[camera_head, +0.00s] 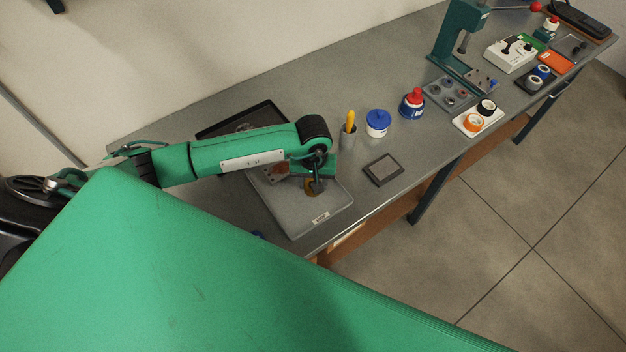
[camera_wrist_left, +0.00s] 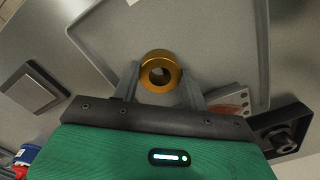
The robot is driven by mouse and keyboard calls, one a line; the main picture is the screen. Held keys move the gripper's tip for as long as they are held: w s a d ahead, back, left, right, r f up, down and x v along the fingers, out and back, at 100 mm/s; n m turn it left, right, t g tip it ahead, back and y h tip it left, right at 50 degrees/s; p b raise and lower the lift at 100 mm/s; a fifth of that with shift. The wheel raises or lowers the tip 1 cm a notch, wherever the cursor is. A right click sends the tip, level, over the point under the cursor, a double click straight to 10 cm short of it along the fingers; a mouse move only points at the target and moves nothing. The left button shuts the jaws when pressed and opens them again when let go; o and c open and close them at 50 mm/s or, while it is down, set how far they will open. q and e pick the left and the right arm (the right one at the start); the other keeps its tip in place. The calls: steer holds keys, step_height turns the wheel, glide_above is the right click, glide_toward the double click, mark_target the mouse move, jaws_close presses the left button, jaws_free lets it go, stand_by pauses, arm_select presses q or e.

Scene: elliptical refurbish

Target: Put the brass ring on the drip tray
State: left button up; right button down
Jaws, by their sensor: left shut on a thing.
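The brass ring (camera_wrist_left: 146,66) is a thick gold-coloured ring with a round hole, between the fingertips of my left gripper (camera_wrist_left: 159,82) in the wrist view. My left gripper (camera_head: 315,188) is shut on it over a shallow light-grey tray (camera_head: 286,218) with a white label in the head view. The ring (camera_head: 309,186) is partly hidden there by my gripper. I cannot tell whether the ring touches the tray floor. A small square tray (camera_head: 383,169) with a dark inset lies right of the grey tray; I cannot tell which is the drip tray. My right gripper is not in view.
A black tray (camera_head: 214,130) lies behind my left arm. A cup with a yellow-handled tool (camera_head: 349,131), a blue-lidded jar (camera_head: 377,123) and a red-capped bottle (camera_head: 412,103) stand behind the square tray. The bench's front edge runs close to both nearer trays.

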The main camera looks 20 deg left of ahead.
arm_select(q)
steer(key=o, duration=1.3)
steer(key=shift+f, duration=0.1)
steer(key=shift+r+p, duration=0.2)
steer(key=shift+p, duration=0.1)
steer(key=shift+r+b, duration=2.65)
steer(key=shift+r, duration=3.3)
